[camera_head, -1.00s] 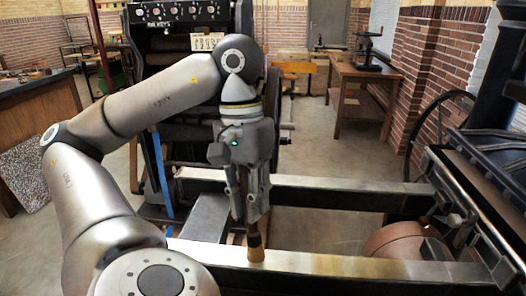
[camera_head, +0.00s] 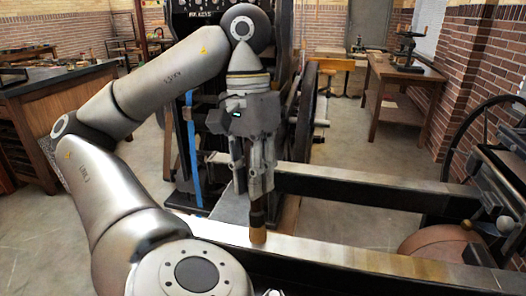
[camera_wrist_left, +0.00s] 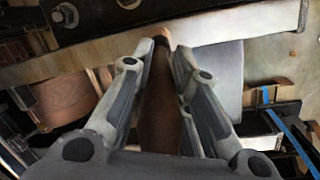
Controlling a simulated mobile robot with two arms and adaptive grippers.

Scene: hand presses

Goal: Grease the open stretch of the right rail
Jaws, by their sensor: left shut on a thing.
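My left gripper (camera_head: 250,190) is shut on a brush (camera_head: 257,218) and points down. The brush has a brown wooden handle, a dark band and a tan tip. Its tip appears to touch the top of the near rail (camera_head: 345,256), a long bar with a bright metal top. The far rail (camera_head: 380,187) runs behind it. I cannot tell from the picture which one is called right. In the left wrist view the brush (camera_wrist_left: 160,105) lies between the fingers, its tip over a rail (camera_wrist_left: 230,25). Grease is not clearly visible.
A grey plate (camera_head: 232,208) lies between the rails near the gripper. A brown drum (camera_head: 440,241) and dark press parts stand at the right end. A tall black press is behind my arm. A wooden table (camera_head: 408,78) stands at the back right.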

